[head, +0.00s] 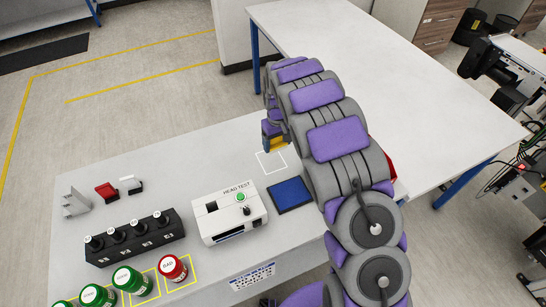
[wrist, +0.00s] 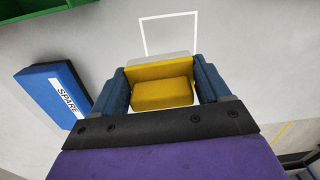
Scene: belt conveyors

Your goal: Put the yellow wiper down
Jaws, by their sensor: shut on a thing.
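The yellow wiper (wrist: 162,93) sits between the two blue fingers of my gripper (wrist: 160,72), which is shut on it. A pale strip shows along the wiper's far edge. In the head view only a small part of the wiper (head: 278,147) shows beneath my gripper (head: 272,138); my arm hides the rest. A white square outline (head: 271,151) is marked on the grey table (head: 180,165), close by the wiper. The outline also shows just beyond the wiper in the wrist view (wrist: 168,15). I cannot tell whether the wiper touches the table.
A white HEAD TEST box (head: 229,213) and a blue pad (head: 291,195) stand nearby. A black holder (head: 135,238), small brackets (head: 107,191) and green and red jars (head: 172,268) are at left. The wrist view shows a blue SPARE block (wrist: 50,90).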

